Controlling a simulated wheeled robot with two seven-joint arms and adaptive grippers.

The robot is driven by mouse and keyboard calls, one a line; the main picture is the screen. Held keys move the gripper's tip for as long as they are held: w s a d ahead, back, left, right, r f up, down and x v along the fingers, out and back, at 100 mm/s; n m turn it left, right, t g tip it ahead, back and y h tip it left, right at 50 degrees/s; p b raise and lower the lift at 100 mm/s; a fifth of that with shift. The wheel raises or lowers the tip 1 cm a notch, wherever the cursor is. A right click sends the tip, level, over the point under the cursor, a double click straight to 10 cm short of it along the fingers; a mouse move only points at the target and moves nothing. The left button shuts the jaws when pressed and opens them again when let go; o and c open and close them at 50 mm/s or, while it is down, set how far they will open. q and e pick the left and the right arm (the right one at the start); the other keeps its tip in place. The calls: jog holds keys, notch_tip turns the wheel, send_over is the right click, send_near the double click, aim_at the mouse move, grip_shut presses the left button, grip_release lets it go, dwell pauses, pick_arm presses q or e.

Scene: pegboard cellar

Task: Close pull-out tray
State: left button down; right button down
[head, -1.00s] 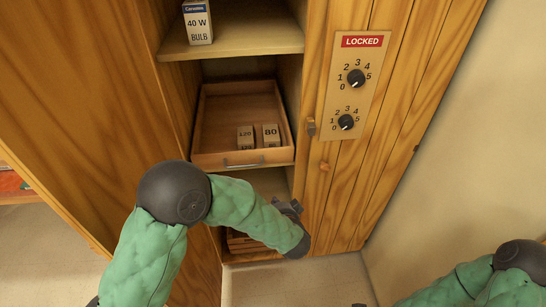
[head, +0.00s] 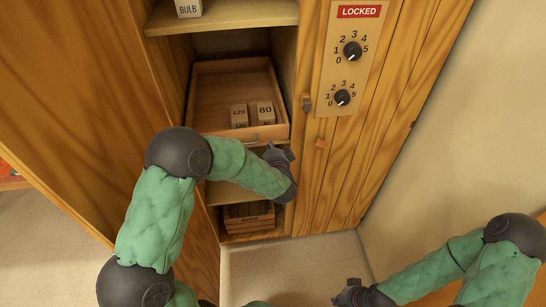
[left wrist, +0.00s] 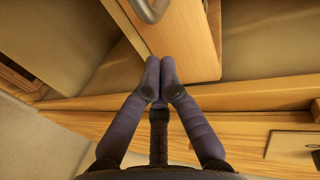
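The pull-out tray (head: 205,92) is a wooden drawer in the tall cabinet, standing out from its opening. Two small blocks marked 120 and 80 sit inside it. Its metal handle (head: 243,141) is on the front, partly hidden by my left arm. My left gripper (head: 277,153) is at the lower right corner of the tray front. In the left wrist view its fingertips (left wrist: 160,68) are together and empty, close to the tray front (left wrist: 190,35), below the handle (left wrist: 150,8); contact is unclear. My right gripper (head: 348,291) is low in the head view, away from the cabinet.
A shelf (head: 225,16) with a bulb box (head: 188,8) is above the tray. A wooden crate (head: 248,217) stands on the cabinet floor. A panel (head: 349,62) with two dials and a LOCKED sign is on the right. The open door (head: 85,110) is on the left.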

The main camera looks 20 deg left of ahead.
aim_at(268, 136)
pick_arm(q)
jog(key=shift+w+a, duration=0.4)
jog(key=shift+w, duration=0.2)
jog(key=shift+w+a, duration=0.35)
jog(key=shift+w, duration=0.2)
jog(key=shift+w+a+b, duration=0.3)
jog(key=shift+w+b, duration=0.2)
jog(key=shift+b, duration=0.25)
jog(key=w+a+b, duration=0.2)
jog(key=w+b, duration=0.1)
jog(key=w+a+b, duration=0.1)
jog(key=shift+w+f, duration=0.1)
jog(key=shift+w, duration=0.25)
jog(key=shift+w+b, duration=0.25)
jog(key=shift+b, duration=0.05)
jog(key=shift+a+r, duration=0.15)
jog(key=shift+r, duration=0.15)
